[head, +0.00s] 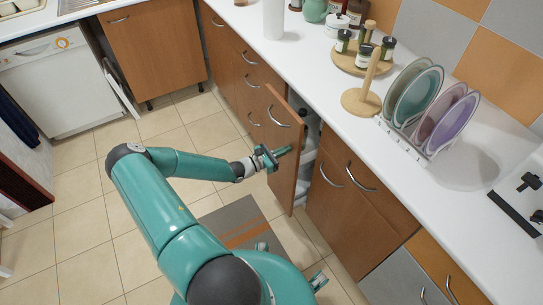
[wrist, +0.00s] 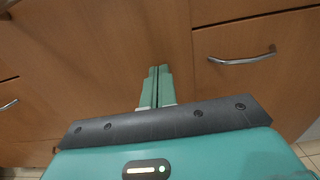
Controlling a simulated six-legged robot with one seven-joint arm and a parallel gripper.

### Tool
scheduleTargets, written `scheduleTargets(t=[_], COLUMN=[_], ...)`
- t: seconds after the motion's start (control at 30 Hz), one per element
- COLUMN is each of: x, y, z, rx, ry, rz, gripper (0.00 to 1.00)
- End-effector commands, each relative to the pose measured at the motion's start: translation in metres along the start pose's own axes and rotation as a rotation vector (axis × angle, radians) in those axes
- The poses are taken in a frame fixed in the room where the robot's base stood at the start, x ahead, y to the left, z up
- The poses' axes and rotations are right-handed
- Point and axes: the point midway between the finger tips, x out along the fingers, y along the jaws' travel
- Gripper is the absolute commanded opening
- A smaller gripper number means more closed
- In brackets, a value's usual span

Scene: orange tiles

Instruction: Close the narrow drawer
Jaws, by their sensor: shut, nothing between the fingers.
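The narrow drawer (head: 285,171) is a tall wooden front with a curved metal handle (head: 278,117). It stands pulled out from the cabinet row in the head view, with a gap and pale shelves behind it. My gripper (head: 286,150) is in front of the drawer's face in that view, below the handle. In the wrist view my gripper (wrist: 157,72) has its green fingers together and empty, pointing at wooden fronts. I cannot tell whether the fingertips touch the drawer.
Closed wooden drawers (head: 238,65) stand left of the narrow drawer, and a closed cabinet (head: 345,205) stands right. The white counter (head: 320,95) above holds a dish rack (head: 410,140) and a wooden paper-towel holder (head: 362,100). Tiled floor (head: 75,220) is clear at left.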

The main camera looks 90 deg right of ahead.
Motion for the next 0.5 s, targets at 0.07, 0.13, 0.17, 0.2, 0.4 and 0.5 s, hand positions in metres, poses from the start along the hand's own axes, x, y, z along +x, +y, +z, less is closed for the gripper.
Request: scheduleTargets(t=[0.07,0.13,0.17,0.2,0.4,0.5], x=[0.017,0.03,0.036,0.043,0.073,0.084], y=[-0.001,-0.001,-0.001,-0.001,-0.001,-0.001], z=[0.0,0.0,0.0,0.0,0.0,0.0], rx=[-0.001,0.0,-0.001,-0.001,0.0,0.001], ry=[-0.002,-0.002,-0.002,-0.002,-0.001,-0.001], rz=[-0.002,-0.003,-0.003,-0.002,-0.002,-0.001], gripper=[0.0,0.0,0.0,0.0,0.0,0.0])
